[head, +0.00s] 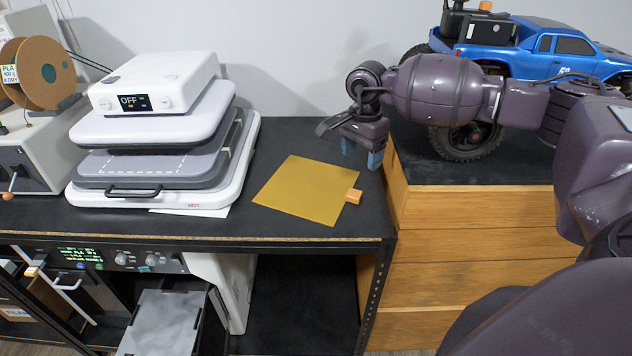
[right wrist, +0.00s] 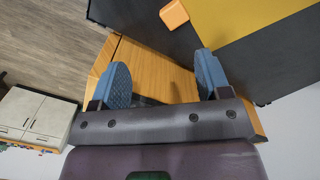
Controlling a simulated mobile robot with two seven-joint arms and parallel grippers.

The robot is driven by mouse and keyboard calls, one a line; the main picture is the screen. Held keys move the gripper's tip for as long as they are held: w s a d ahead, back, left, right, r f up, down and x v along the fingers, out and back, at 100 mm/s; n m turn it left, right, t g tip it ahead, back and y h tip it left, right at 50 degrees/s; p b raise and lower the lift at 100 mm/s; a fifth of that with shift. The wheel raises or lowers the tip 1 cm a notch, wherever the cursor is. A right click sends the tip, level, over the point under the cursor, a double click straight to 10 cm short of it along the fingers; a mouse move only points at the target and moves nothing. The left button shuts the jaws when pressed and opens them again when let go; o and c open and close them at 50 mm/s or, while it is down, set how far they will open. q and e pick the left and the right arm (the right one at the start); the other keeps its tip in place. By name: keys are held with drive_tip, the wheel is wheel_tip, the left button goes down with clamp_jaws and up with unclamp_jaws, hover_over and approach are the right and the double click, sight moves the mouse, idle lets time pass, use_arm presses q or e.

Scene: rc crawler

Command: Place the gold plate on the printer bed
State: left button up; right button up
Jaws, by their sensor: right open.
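The gold plate (head: 303,190) lies flat on the black tabletop, with a small orange tab (head: 353,196) at its right edge. In the right wrist view the gold plate (right wrist: 250,18) and tab (right wrist: 174,14) show at the top. My right gripper (head: 361,158) has blue fingertips and is open and empty, above the table's right end, beyond and right of the plate. Its fingers (right wrist: 160,72) are apart in the wrist view. A grey speckled flat bed (head: 165,322) below the table at lower left looks like the printer bed. My left gripper is not in view.
A white heat press (head: 160,110) stands left of the plate, and a spool (head: 40,70) stands farther left. A wooden drawer block (head: 470,230) carrying a blue truck (head: 545,52) rises at the right. The table's front edge (head: 300,239) overhangs the lower shelf.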

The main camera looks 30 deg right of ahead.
drive_tip(key=m, duration=0.5)
drive_tip(key=m+p, duration=0.2)
drive_tip(key=m, duration=2.4)
hover_over(354, 193)
drive_tip(key=s, duration=0.1)
drive_tip(key=shift+a+f, duration=0.15)
drive_tip(key=shift+f, duration=1.75)
drive_tip(key=shift+a+f, duration=0.1)
drive_tip(key=shift+f, duration=1.8)
drive_tip(key=f, duration=0.1)
drive_tip(key=f+p, duration=0.1)
drive_tip(key=f, duration=0.1)
drive_tip(key=w+f, duration=0.1)
drive_tip(key=shift+d+f, duration=0.15)
drive_tip(key=shift+d, duration=0.15)
drive_tip(key=shift+f, duration=0.5)
